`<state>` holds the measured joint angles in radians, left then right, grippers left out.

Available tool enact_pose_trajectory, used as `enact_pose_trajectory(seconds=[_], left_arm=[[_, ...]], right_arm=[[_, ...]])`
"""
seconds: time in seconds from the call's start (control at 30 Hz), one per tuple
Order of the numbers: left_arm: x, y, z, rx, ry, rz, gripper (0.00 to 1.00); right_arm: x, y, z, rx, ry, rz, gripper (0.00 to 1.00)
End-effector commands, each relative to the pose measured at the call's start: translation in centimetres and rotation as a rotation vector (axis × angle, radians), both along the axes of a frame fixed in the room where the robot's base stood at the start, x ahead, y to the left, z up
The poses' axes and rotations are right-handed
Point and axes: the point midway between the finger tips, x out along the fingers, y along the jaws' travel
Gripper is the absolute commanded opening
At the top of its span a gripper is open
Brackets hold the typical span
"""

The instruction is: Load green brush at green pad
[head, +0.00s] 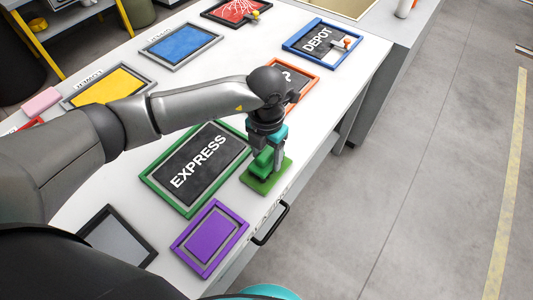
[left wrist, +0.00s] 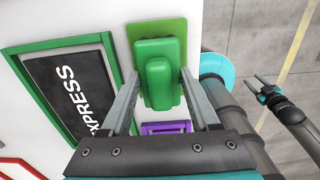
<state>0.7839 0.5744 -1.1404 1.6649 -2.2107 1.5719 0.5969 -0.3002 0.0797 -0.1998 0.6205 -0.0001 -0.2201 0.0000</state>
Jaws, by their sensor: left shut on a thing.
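The green brush (head: 263,162) is a block with a raised rounded grip; it also shows in the left wrist view (left wrist: 158,82). My left gripper (head: 266,150) points down and is shut on the brush, with a finger on each side in the left wrist view (left wrist: 160,78). The green pad (head: 268,184) lies under the brush near the table's front edge. The pad sticks out around the brush in both views. I cannot tell whether the brush touches the pad. My right gripper (left wrist: 255,83) shows small in the left wrist view, off the table, fingers apart and empty.
The green-framed EXPRESS tray (head: 195,168) is just left of the pad, and a purple frame (head: 210,238) is in front. An orange-framed tray (head: 306,80) and the blue DEPOT tray (head: 322,40) lie behind. A black handle (head: 271,227) sticks out below the table edge.

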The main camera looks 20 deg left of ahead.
Motion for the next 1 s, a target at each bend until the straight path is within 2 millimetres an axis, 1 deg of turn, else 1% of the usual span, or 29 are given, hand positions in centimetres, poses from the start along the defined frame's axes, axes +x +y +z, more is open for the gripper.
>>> enact_pose_trajectory(seconds=[1.0], left_arm=[[0.0, 0.0, -1.0, 0.000, 0.000, 0.000, 0.17]], right_arm=[[0.1, 0.0, -0.8, 0.000, -0.001, 0.000, 0.50]])
